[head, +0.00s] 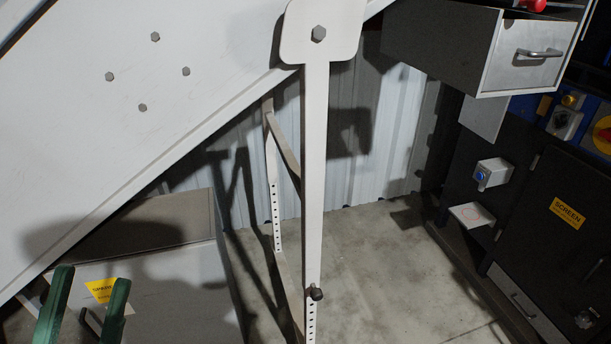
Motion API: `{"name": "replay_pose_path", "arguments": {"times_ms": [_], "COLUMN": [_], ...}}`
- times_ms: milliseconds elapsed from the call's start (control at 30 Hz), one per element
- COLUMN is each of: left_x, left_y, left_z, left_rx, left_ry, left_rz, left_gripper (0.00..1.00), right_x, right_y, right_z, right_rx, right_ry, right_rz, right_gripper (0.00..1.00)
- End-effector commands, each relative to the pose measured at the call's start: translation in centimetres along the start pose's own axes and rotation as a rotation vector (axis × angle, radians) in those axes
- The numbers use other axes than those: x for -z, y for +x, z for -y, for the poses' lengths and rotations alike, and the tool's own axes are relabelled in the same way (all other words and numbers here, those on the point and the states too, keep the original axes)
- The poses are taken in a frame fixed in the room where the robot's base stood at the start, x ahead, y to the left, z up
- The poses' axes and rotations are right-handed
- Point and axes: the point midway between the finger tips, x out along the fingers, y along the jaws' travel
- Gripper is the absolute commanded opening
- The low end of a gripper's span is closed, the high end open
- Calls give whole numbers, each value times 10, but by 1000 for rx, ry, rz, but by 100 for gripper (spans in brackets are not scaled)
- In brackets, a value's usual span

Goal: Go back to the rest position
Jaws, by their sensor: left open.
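My left gripper (92,279) shows at the bottom left corner of the head view. Its two green fingers point up in the picture and stand apart, with nothing held between them. Behind the fingers is a pale box or panel (185,285) with a yellow label (101,290) that shows partly between them. I cannot tell how far the fingers are from that panel. My right gripper is not in view.
A large white sloping panel (90,130) with bolts fills the upper left. A white support post (315,170) stands mid-view. At right are a grey drawer box (525,60) and a dark cabinet (545,240) labelled SCREEN. Concrete floor (385,270) between is clear.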

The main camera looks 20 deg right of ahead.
Motion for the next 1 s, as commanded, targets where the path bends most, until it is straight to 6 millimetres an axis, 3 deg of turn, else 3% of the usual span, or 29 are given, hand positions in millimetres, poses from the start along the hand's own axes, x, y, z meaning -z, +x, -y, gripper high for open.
{"name": "replay_pose_path", "arguments": {"times_ms": [67, 133, 267, 400, 467, 600, 700, 800, 900, 1000], "left_x": [0, -14, -73, -160, -193, -251, -274, -284, -287, -287], "left_y": [0, -4, -26, -82, -115, -201, -261, -310, -341, -357], "left_z": [0, -1, -5, -19, -28, -55, -76, -94, -107, -113], "left_rx": [0, 4, 25, 53, 64, 83, 92, 96, 98, 98], "left_ry": [0, -9, -54, -131, -168, -255, -314, -361, -395, -410], "left_rz": [0, 46, 248, 578, 721, 1044, 1244, 1398, 1497, 1546], "left_gripper": [50, 50, 50, 50, 50, 50, 50, 50, 50, 50], "right_x": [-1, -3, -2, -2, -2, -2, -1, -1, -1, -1], "right_y": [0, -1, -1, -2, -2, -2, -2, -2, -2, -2], "right_z": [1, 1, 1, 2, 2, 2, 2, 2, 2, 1], "right_rx": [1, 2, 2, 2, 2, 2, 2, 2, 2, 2], "right_ry": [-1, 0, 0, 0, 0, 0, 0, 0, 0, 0], "right_rz": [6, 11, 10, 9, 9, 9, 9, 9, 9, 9], "right_gripper": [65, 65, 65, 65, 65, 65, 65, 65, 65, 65]}}
